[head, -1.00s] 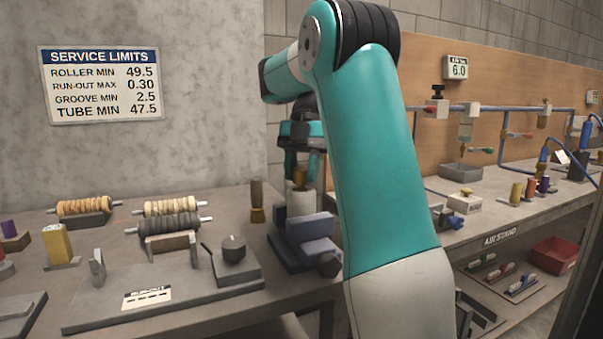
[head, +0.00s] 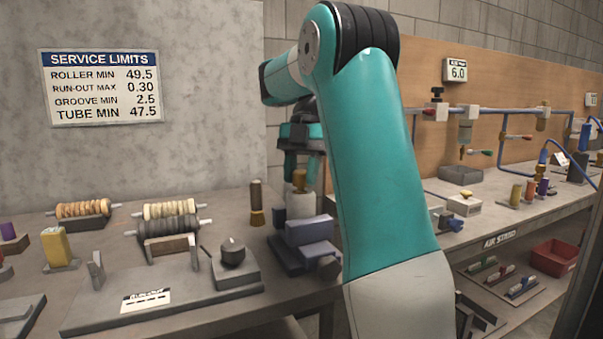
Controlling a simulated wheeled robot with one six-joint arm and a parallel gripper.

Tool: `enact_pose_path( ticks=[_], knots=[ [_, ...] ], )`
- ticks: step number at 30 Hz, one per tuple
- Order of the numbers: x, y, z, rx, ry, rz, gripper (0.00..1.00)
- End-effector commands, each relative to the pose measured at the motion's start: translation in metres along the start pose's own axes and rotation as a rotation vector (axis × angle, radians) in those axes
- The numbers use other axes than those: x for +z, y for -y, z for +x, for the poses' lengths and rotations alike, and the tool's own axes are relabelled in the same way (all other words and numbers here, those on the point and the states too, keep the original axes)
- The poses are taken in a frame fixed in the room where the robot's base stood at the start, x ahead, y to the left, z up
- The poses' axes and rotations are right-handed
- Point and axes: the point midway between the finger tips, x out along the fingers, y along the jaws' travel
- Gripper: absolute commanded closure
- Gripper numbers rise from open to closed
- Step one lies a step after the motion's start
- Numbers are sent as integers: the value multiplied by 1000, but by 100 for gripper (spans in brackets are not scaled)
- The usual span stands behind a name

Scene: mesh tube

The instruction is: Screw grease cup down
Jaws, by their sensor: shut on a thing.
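A brass-coloured grease cup (head: 299,181) stands upright on top of a white cylindrical body (head: 300,205). The white body sits in a blue-grey vise (head: 309,231) at the right end of the bench. My gripper (head: 301,174) points down from above with its teal fingers on either side of the cup, and it is shut on it. My arm hides the area just right of the vise. Cup threads and the seam with the white body are too small to make out.
A grey block with a dark knob (head: 233,253) and rollers on stands (head: 168,229) are further left. An air stand bench (head: 480,222) with piping is on the right.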

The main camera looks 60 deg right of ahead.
Motion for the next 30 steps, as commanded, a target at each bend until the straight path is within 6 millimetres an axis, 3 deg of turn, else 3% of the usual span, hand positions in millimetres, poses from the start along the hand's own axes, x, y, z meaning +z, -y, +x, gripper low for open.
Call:
enact_pose_path(
  ticks=[11,12,15,24,30],
  knots=[
    [0,0,0,0,0,0,89],
    [0,0,0,0,0,0,61],
    [0,0,0,0,0,0,40],
    [0,0,-2,0,0,0,40],
    [-2,0,-24,1,0,1,40]
  ],
)
